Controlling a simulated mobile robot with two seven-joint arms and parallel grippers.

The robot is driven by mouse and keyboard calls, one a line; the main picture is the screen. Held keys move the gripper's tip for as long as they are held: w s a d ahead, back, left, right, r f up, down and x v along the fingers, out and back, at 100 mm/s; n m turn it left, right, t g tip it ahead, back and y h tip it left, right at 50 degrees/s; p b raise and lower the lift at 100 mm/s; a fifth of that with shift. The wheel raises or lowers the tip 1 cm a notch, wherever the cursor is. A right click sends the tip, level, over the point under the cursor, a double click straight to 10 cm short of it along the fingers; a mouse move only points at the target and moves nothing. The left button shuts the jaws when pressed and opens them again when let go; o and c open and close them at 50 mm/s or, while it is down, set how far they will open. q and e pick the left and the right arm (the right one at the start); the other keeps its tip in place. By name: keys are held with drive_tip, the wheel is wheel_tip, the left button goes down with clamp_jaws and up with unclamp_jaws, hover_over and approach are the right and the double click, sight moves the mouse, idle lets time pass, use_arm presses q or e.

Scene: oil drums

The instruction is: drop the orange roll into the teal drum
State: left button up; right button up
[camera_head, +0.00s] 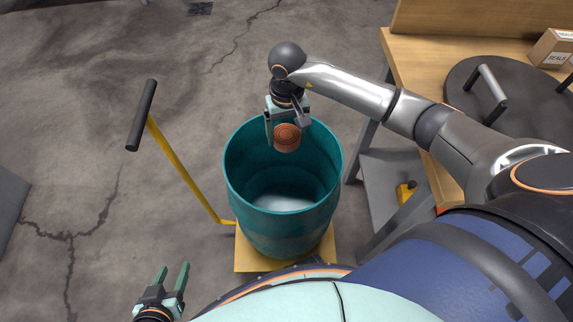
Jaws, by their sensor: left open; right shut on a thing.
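The teal drum (285,225) stands upright and open-topped on a yellow platform at the middle of the view. Its inside looks empty, with a pale bottom. My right gripper (284,128) is shut on the orange roll (287,138), which shows ridged rings on its end. The roll appears over the far part of the drum's opening; its exact height above the rim is hard to tell. My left gripper (170,284) is open and empty at the lower left, apart from the drum.
The platform (249,254) under the drum has a yellow pole with a black handle (142,115) leaning out to the left. A wooden workbench (428,58) at the right holds a dark round lid (515,100) and a "SEALS" box (553,49). Cracked floor is clear at left.

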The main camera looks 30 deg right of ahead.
drive_tip(key=o, duration=1.3)
drive_tip(key=shift+c, duration=0.2)
drive_tip(key=shift+r, duration=0.1)
wheel_tip(320, 180, up, 12)
drive_tip(key=p, duration=0.1)
drive_tip(key=shift+r, duration=0.2)
drive_tip(key=shift+s, duration=0.1)
